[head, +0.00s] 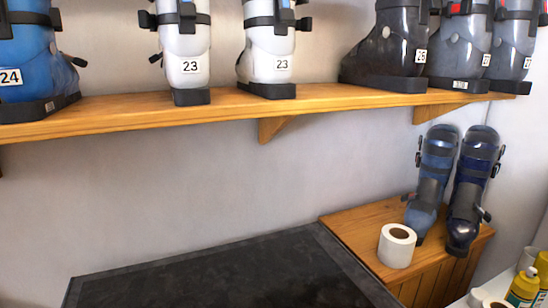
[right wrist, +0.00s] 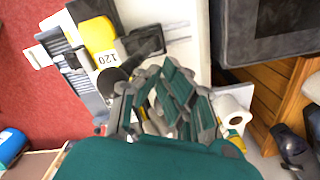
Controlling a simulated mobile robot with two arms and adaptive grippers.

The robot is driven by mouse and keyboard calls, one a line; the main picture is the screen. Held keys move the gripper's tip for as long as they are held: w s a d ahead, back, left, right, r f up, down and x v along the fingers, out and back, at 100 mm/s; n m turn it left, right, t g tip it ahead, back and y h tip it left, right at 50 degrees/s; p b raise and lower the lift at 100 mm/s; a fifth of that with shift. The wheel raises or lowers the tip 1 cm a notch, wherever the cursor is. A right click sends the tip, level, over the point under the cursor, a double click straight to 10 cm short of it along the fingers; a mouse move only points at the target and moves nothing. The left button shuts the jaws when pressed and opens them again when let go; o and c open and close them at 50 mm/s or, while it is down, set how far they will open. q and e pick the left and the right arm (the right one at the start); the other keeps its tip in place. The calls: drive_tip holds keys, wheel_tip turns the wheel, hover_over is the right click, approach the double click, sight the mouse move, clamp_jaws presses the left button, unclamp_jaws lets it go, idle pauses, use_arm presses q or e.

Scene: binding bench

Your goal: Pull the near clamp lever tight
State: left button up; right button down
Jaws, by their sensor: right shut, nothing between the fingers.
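My right gripper (right wrist: 176,82) shows in the right wrist view, its teal and grey fingers shut and empty. Up and left of it is a yellow boot-like piece (right wrist: 101,40) labelled 120, with black and grey parts. A dark block (right wrist: 145,41) adjoins it on a pale surface. I cannot tell for certain which part is the near clamp lever; the fingers may hide some of this area. No clamp lever shows in the head view. My left gripper is in neither view.
In the head view, a wooden shelf (head: 300,106) carries several ski boots. Below are a dark mat (head: 220,275), a wooden chest (head: 350,222) bearing two blue boots and a white roll (head: 397,246), and a yellow bottle (head: 523,287). Red floor (right wrist: 35,90) shows in the wrist view.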

drive_tip(key=shift+r+p, duration=1.6)
drive_tip(key=shift+r, duration=1.15)
